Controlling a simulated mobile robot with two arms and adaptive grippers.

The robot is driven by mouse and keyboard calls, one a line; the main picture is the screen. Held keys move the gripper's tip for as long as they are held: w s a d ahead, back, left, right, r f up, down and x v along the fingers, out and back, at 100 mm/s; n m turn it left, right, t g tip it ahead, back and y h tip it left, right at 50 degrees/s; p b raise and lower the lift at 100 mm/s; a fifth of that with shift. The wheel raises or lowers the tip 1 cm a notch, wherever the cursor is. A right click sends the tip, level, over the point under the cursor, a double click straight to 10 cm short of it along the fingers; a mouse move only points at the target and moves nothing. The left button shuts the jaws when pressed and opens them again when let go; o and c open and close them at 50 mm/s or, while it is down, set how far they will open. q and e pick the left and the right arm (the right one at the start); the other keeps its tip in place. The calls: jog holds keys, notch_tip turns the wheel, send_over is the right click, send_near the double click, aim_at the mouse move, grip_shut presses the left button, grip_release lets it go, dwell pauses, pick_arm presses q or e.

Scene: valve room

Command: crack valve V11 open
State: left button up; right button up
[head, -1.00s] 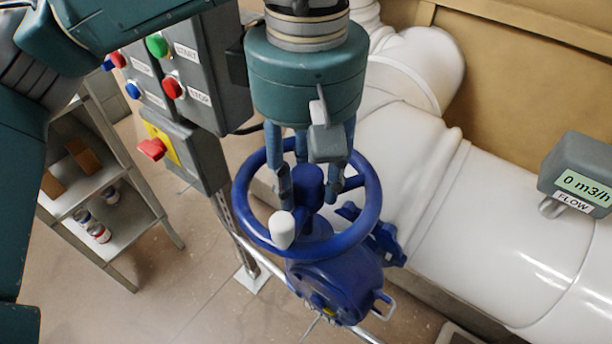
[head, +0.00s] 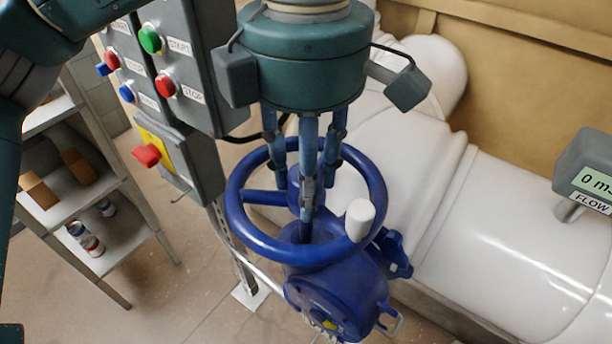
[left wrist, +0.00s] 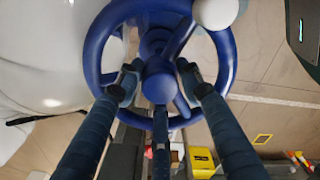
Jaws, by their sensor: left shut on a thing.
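A blue handwheel (head: 236,205) with a white knob (head: 359,220) sits on a blue valve body (head: 335,292). No V11 label is readable. My left gripper (head: 305,188) points down into the wheel from above, its three blue fingers shut around the central hub. In the left wrist view the fingers stand around the hub (left wrist: 159,80), and the wheel rim (left wrist: 97,50) and white knob (left wrist: 215,12) lie around and beyond them. The knob is now at the wheel's lower right in the head view. My right gripper is not in view.
A grey control box (head: 190,60) with green and red buttons stands just left of the gripper; a red knob (head: 146,155) sticks out below. A white pipe (head: 490,220) with a flow meter (head: 590,170) fills the right. A shelf (head: 100,220) stands left.

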pick_arm(q)
jog(key=shift+f, duration=0.1)
jog(key=o, duration=1.2)
jog(key=shift+a, duration=0.1)
jog(key=shift+c, duration=0.2)
notch_tip(320, 180, up, 7)
jog(key=p, duration=0.5)
jog(key=shift+f, duration=0.2)
jog(key=shift+r, duration=0.15)
